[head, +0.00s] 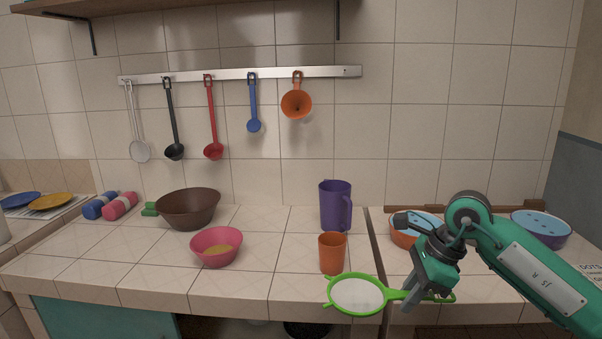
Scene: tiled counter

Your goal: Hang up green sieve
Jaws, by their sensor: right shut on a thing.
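The green sieve (357,295) has a round green rim with pale mesh and a handle pointing right. It is at the counter's front edge in the head view. My right gripper (411,296) is shut on its handle, and the handle's end shows to the right of the fingers. The silver rail (225,74) runs along the tiled wall. From it hang a pale sieve (139,151), a black ladle (174,150), a red ladle (213,150), a blue spoon (254,124) and an orange funnel (296,103). My left gripper is out of view.
An orange cup (332,253) stands just behind the sieve, with a purple pitcher (336,206) farther back. A pink bowl (216,247) and a brown bowl (188,208) stand left. An orange bowl (404,240) is partly hidden behind my right gripper. A shelf (130,7) overhangs the rail.

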